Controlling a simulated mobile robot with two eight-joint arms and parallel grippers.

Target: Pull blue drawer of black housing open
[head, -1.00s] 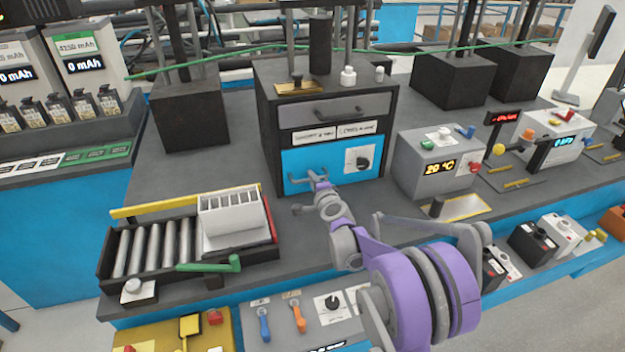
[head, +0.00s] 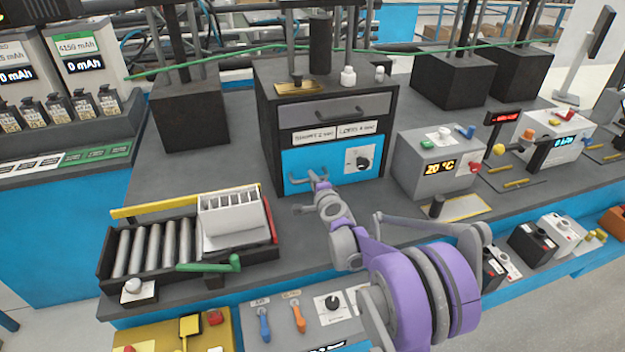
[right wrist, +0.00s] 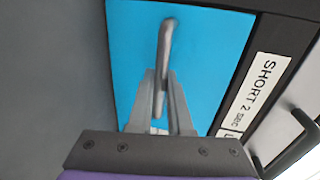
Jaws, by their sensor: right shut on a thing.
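The black housing (head: 268,150) stands on the grey bench in the head view. Its blue drawer (head: 332,177) is the lower front panel, with a handle on its left and a white plate with a black knob on its right. The blue front also fills the middle of the right wrist view (right wrist: 130,45). My right gripper (head: 318,184) is at the drawer's handle (right wrist: 165,45), its two fingers closed around the bar in the right wrist view (right wrist: 160,95). The drawer appears flush or nearly flush with the housing. My left gripper is not in view.
A grey drawer (head: 345,108) with its own handle sits above the blue one. A tray with metal rollers and a white rack (head: 232,215) stands at front left. A grey box reading 20 °C (head: 440,165) stands to the right. Bench between them is clear.

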